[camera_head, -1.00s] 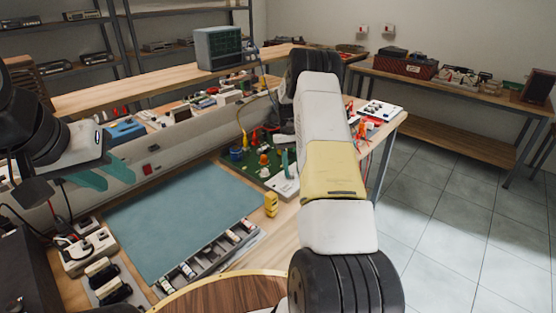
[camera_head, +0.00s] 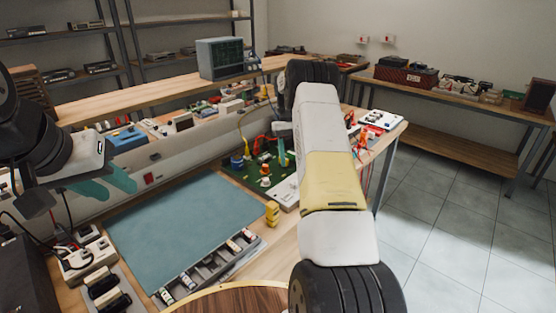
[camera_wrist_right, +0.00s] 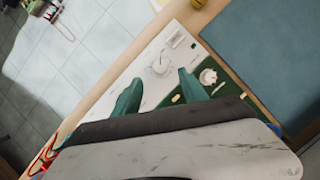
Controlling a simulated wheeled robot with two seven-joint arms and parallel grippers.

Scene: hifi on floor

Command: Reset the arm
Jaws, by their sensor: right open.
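My right arm (camera_head: 333,180) reaches from the bottom of the head view over the right end of the workbench. Its gripper (camera_head: 283,152) is mostly hidden behind the arm, with a bit of teal finger showing. In the right wrist view, the teal fingers of this gripper (camera_wrist_right: 160,92) are apart with nothing between them, above a white panel (camera_wrist_right: 150,62) beside a green circuit board (camera_wrist_right: 222,88). My left gripper (camera_head: 108,184) is at the left of the head view, its two teal fingers apart and empty above the bench.
A blue-grey mat (camera_head: 190,225) covers the bench middle, with a parts tray (camera_head: 212,268) along its front edge. A yellow block (camera_head: 272,213) stands by the mat. The green board (camera_head: 262,170) carries small parts. Open tiled floor (camera_head: 450,220) lies to the right.

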